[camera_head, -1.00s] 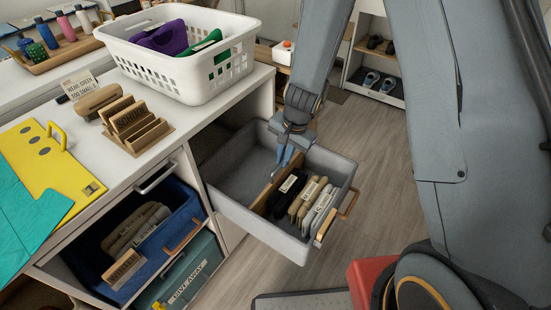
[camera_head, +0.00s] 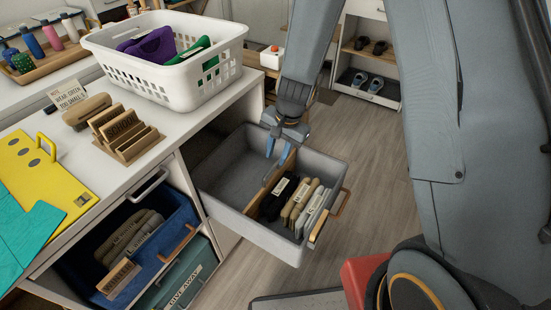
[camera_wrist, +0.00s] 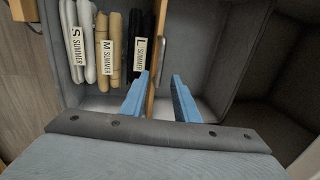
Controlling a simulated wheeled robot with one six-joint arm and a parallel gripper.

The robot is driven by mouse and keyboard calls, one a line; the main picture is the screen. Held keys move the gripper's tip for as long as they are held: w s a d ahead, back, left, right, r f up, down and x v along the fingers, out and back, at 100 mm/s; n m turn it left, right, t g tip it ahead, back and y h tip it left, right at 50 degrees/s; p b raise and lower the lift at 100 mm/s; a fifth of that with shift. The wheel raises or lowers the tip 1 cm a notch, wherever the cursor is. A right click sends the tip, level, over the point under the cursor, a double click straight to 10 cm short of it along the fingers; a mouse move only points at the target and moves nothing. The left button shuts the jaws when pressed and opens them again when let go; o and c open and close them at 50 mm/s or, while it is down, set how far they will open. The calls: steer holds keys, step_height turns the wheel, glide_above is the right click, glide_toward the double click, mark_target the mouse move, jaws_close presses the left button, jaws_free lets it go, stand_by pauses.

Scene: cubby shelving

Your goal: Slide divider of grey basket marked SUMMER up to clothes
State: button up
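The grey basket (camera_head: 222,203) is pulled out from the cabinet. Its wooden divider (camera_head: 268,183) stands upright across it, and it also shows in the wrist view (camera_wrist: 152,95). Folded clothes stand on the handle side: black (camera_head: 275,201), tan (camera_head: 298,201) and light grey (camera_head: 314,212). Their tags read L, M and S SUMMER in the wrist view. The black stack (camera_wrist: 136,45) is closest to the divider, with a small gap at most. My gripper (camera_head: 277,150) is open above the divider; in the wrist view its blue fingers (camera_wrist: 161,76) are apart, one on each side of it.
The basket's compartment behind the divider is empty. A blue basket (camera_head: 155,262) with clothes and a green GIVE AWAY bin (camera_head: 180,290) sit in the cabinet at left. A white laundry basket (camera_head: 165,70) stands on the counter.

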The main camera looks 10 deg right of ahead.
mark_target(274, 166)
steer(key=r, duration=0.4)
steer(key=shift+s+d, duration=0.25)
steer(key=shift+d, duration=0.1)
steer(key=shift+w+f+b, duration=0.1)
steer(key=shift+f+b, duration=0.1)
steer(key=shift+b, duration=0.7)
steer(key=shift+b, duration=1)
steer(key=f, duration=0.2)
steer(key=f+b, duration=0.1)
steer(key=f, duration=0.2)
steer(key=a+f, duration=0.1)
steer(key=f, duration=0.1)
steer(key=shift+w+a+f, duration=0.1)
steer(key=shift+w+f, duration=0.05)
steer(key=shift+w, duration=0.2)
jaws_close()
